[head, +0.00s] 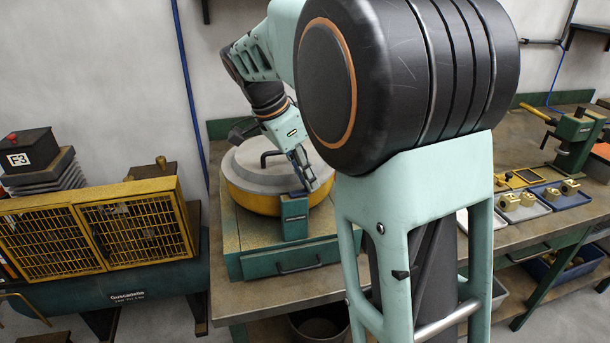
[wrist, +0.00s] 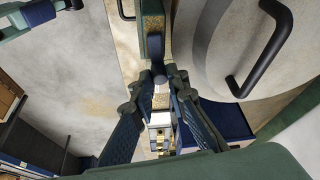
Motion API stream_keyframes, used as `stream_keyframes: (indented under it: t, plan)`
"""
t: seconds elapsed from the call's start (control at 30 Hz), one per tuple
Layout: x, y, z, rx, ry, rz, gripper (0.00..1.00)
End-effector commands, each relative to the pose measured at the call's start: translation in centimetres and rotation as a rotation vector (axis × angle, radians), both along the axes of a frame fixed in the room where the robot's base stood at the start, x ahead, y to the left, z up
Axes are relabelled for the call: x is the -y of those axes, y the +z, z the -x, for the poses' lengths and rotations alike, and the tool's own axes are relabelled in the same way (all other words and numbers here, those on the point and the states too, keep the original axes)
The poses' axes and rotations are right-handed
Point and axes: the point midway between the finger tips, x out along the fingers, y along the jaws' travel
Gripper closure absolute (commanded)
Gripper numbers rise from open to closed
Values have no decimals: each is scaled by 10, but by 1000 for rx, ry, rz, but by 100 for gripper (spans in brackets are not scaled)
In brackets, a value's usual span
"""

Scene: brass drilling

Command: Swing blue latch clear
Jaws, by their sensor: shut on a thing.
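My gripper (head: 309,178) reaches down at the front of a round yellow-sided drum with a grey lid (head: 243,161). Just below it is a green block (head: 294,222) with a small blue piece (head: 298,194) on top, which looks like the blue latch.
The lid has a black handle (wrist: 257,55) close to the right of my gripper. The drum stands on a green drawer cabinet (head: 265,265) on the bench. A yellow grille cage (head: 110,225) stands at left.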

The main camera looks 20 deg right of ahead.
Motion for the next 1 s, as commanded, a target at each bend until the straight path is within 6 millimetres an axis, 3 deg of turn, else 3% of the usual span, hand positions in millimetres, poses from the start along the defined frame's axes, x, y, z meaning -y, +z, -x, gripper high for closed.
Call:
stream_keyframes:
  t: [0.3,0.77,0.8,0.93,1.0]
  plan:
    - [0,1,3,1,-96,-1,100]
    - [0,0,3,1,-110,-2,100]
    - [0,0,3,0,-109,-2,85]
    - [0,0,3,0,-109,-2,71]
    - [0,0,3,0,-109,-2,68]
